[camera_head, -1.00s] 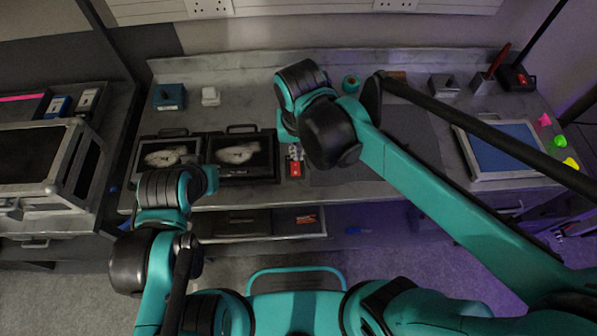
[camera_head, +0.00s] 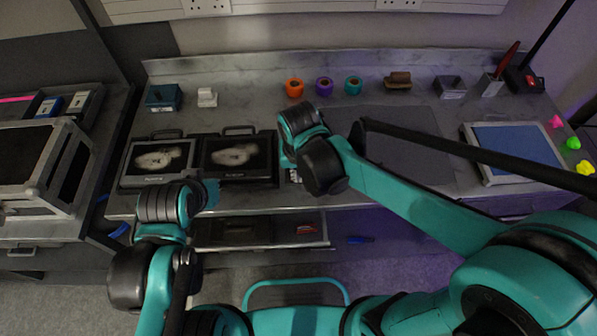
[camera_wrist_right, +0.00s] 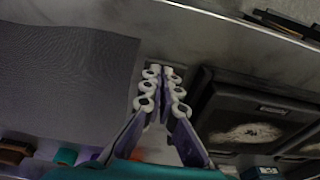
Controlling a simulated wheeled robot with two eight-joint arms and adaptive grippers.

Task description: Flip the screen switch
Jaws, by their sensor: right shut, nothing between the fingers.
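Two black cased screens stand side by side on the bench, a left screen (camera_head: 160,160) and a right screen (camera_head: 233,155), each showing a pale shape on black. The right one also shows in the right wrist view (camera_wrist_right: 248,134). My right gripper (camera_head: 294,176) is just right of the screens, low over the bench, mostly behind its own arm. In the right wrist view its fingers (camera_wrist_right: 165,72) are shut and empty, pointing at the bench near its front edge. The small red part seen here before is hidden; contact cannot be told.
A dark mat (camera_head: 400,140) lies right of the gripper. Orange (camera_head: 294,87), purple (camera_head: 324,86) and teal (camera_head: 353,85) rolls stand behind. A blue-topped panel (camera_head: 517,146) lies at the right. An open drawer (camera_head: 260,232) sticks out below the bench.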

